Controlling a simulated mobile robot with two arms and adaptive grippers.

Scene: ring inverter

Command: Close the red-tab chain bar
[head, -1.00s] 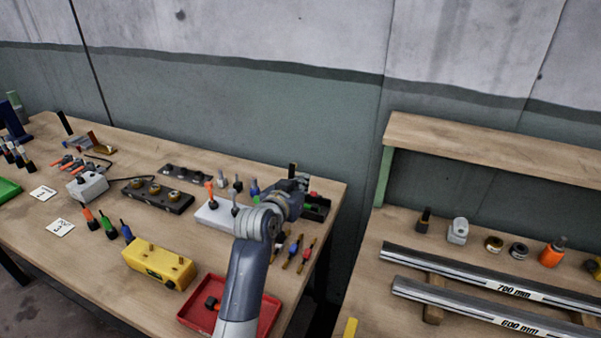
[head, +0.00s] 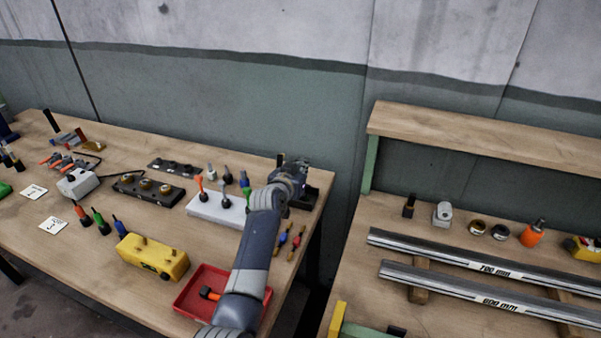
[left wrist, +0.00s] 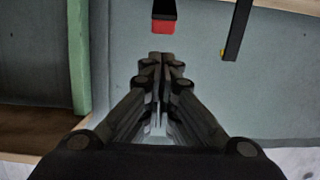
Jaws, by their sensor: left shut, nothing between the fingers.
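A black bar with a red tab (left wrist: 164,25) comes in from the top of the left wrist view. My left gripper (left wrist: 160,62) is shut and empty, its fingertips just below the red tab in that view, with a small gap in the picture. Whether they touch in depth I cannot tell. In the head view my left gripper (head: 298,170) is at the far right corner of the left bench, over a dark fixture (head: 305,198) that my arm partly hides. The red tab is not discernible there. My right gripper is not in view.
A second black bar with a yellow tip (left wrist: 233,38) is to the right in the wrist view. A white block with colored tools (head: 215,210), a red tray (head: 190,300) and a yellow box (head: 150,257) are near my arm. A gap separates the benches.

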